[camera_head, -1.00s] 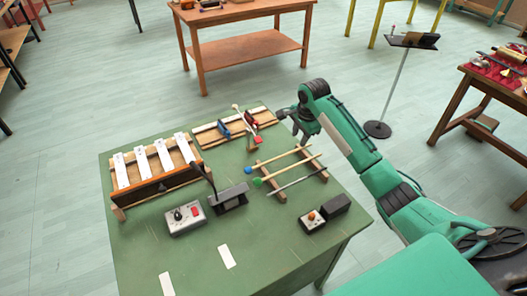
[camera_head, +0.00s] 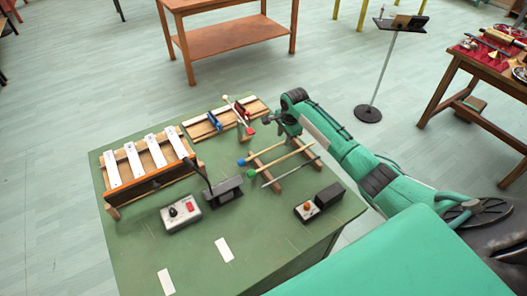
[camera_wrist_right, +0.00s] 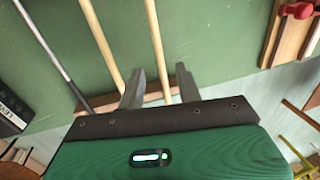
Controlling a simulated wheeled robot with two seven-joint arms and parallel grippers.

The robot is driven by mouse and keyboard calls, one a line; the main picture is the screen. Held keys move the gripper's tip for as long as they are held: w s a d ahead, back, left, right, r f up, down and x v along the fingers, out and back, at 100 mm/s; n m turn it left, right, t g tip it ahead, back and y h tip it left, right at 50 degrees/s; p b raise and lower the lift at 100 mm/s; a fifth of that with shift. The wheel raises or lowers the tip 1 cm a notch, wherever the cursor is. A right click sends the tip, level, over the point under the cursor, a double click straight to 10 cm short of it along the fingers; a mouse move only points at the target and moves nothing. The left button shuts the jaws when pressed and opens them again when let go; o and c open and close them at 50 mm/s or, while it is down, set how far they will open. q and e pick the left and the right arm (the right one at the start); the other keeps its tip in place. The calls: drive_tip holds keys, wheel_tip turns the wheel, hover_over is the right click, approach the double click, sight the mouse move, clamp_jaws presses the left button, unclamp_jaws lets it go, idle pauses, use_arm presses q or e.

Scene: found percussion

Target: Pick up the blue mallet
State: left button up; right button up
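The blue mallet (camera_head: 242,161) lies on a low wooden rack (camera_head: 280,182) on the green table, its blue head toward the left. A green-headed mallet (camera_head: 250,170) and a thin grey rod (camera_head: 291,172) lie beside it. My right gripper (camera_head: 283,132) is at the far end of the blue mallet's handle. In the right wrist view, the open fingers (camera_wrist_right: 160,88) stand on either side of a wooden handle (camera_wrist_right: 154,35), apparently the blue mallet's; its head is out of frame. The other handle (camera_wrist_right: 102,45) lies outside the fingers. My left gripper is not in view.
A board with blue and red clamps (camera_head: 213,124) lies just behind the mallets. A xylophone-like row of white bars (camera_head: 134,160) is at the left. A switch box (camera_head: 181,212), a black stand (camera_head: 225,191) and a button box (camera_head: 308,209) stand nearer.

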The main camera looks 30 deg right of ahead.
sight(283, 143)
drive_tip(key=shift+w+f, duration=0.2)
drive_tip(key=shift+f, duration=0.65)
drive_tip(key=shift+w+f, duration=0.2)
drive_tip(key=shift+f, duration=0.65)
clamp_jaws()
